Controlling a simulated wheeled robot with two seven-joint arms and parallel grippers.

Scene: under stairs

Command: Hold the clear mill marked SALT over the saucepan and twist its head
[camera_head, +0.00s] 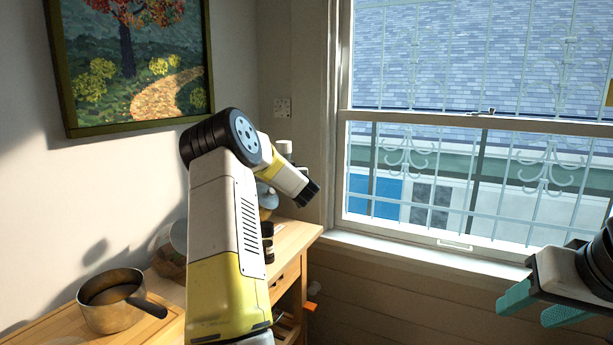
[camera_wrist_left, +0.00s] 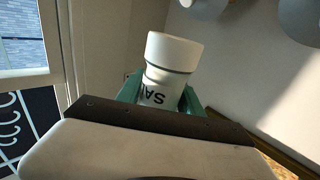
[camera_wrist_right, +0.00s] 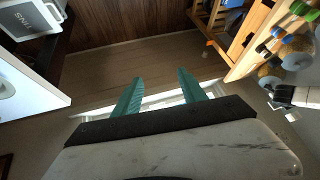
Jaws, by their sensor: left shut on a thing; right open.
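The saucepan (camera_head: 112,317), metal with a dark handle pointing right, stands on the wooden counter at the lower left of the head view. The SALT mill (camera_wrist_left: 174,50) has a white head and dark letters, seen upside down and partly covered, in the left wrist view. My left gripper (camera_wrist_left: 160,92) is shut on its body, with the head sticking out beyond the teal fingers. In the head view my left arm rises in the middle and the left fingers cannot be made out. My right gripper (camera_head: 540,306) is open and empty, away from the counter at the lower right.
The wooden counter (camera_head: 298,240) with a drawer runs along the left wall. Jars and a dark bottle (camera_head: 267,232) stand on it, partly behind my left arm. A painting (camera_head: 135,125) hangs above. The window (camera_head: 475,180) is at right. Space before the window is clear.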

